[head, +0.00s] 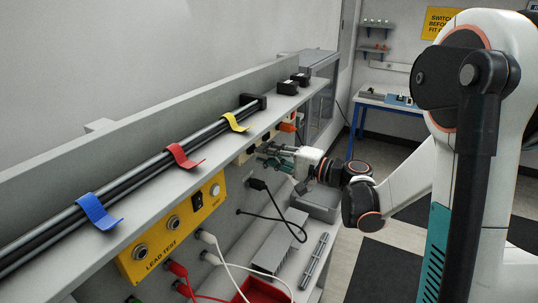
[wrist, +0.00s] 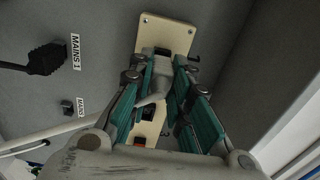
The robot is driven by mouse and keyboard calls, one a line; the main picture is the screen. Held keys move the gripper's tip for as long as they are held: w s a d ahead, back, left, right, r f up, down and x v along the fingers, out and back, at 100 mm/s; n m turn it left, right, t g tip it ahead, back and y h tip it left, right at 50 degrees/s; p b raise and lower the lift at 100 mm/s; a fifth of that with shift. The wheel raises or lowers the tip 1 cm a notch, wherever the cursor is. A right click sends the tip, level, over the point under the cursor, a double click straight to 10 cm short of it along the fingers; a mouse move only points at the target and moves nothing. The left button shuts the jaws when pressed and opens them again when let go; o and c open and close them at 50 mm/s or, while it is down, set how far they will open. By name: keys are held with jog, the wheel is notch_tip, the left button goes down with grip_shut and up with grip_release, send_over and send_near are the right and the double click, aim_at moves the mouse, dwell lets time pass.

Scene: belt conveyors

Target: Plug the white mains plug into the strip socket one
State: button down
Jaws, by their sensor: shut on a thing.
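My gripper (wrist: 160,75) is shut on the white mains plug (wrist: 158,72), which looks pale grey between the teal fingers in the wrist view; its pale cable bends back toward the palm. The plug is right in front of the cream socket strip (wrist: 166,32). I cannot tell whether its pins are in a socket, as the fingers and plug body hide the face there. In the head view my gripper (head: 272,157) is at the strip (head: 240,158) under the shelf edge, and the plug is too small to make out.
A black plug (wrist: 45,60) sits beside the MAINS 1 label. A yellow LEAD TEST box (head: 170,235) hangs under the shelf (head: 150,190). Red and white leads and a red tray (head: 262,290) are below. A grey wall (wrist: 285,95) stands right of the gripper.

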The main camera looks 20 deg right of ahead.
jog(key=shift+w+a, duration=0.4)
dwell(0.3)
jog(key=c, duration=1.4)
grip_release()
